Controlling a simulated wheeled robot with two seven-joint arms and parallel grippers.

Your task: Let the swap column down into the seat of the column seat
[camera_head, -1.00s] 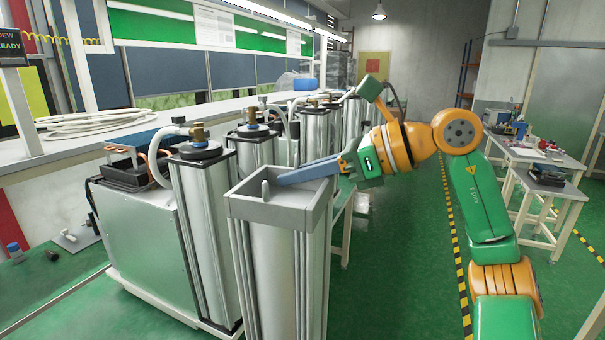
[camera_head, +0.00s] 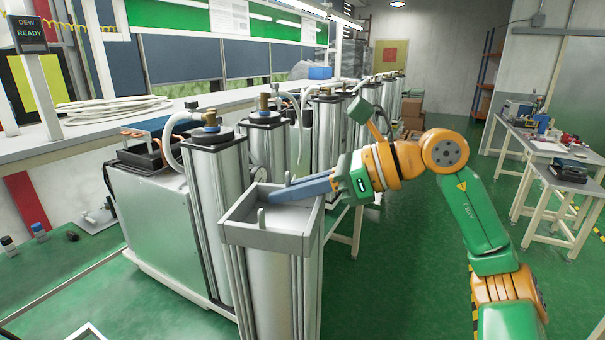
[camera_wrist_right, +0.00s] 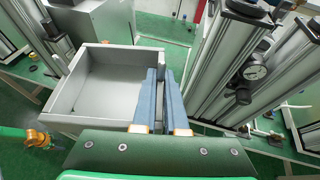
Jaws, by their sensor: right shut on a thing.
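The swap column (camera_head: 275,290) is a tall silver ribbed column with an open grey box-shaped top (camera_head: 265,237). It stands upright in front of the row of columns in the head view. My right gripper (camera_head: 268,194) reaches over the box from the right. In the right wrist view its blue fingers (camera_wrist_right: 161,70) are shut at the right side of the box top (camera_wrist_right: 85,118); the exact gripped part is hard to tell. The column's lower end is out of the head view. I cannot pick out the column seat in either view. My left gripper is not in view.
A silver column (camera_head: 217,190) with a black cap and brass valve stands close behind and left. More columns run back along the bench (camera_head: 80,140). A boxy metal unit (camera_head: 165,225) is left. The green floor to the right is open up to a side table (camera_head: 560,165).

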